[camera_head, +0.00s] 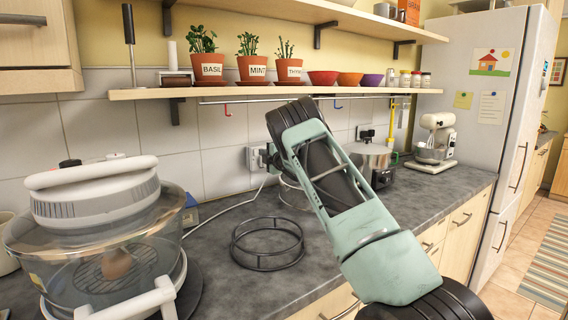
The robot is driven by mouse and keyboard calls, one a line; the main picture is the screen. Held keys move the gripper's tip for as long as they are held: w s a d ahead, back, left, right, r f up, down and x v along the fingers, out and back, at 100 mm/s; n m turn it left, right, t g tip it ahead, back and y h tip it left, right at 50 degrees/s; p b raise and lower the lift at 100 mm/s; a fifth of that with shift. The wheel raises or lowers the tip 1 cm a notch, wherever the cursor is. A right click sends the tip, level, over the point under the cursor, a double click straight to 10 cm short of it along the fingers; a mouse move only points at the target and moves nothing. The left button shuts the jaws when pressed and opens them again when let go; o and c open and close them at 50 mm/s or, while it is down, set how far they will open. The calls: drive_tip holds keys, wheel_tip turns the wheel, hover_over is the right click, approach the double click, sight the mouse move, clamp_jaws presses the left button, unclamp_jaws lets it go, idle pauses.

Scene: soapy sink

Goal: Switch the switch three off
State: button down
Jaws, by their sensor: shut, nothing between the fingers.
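A white wall socket plate (253,158) is on the tiled wall behind the counter. A second wall socket (364,132) with a black plug is further right. I cannot make out any switch's position or number, so I cannot tell which is switch three. My pale green arm rises from the lower right and bends near the first socket.
A glass-bowl cooker (95,245) with a white lid fills the left of the counter. A dark wire ring (267,244) lies mid-counter. A shelf with potted herbs (208,69) overhangs the counter.

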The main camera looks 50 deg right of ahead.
drive_tip(key=b+v, duration=0.2)
drive_tip(key=v, duration=0.8)
drive_tip(key=shift+s+r+b, duration=0.25)
drive_tip(key=shift+s+b, duration=0.05)
drive_tip(key=shift+b, duration=0.05)
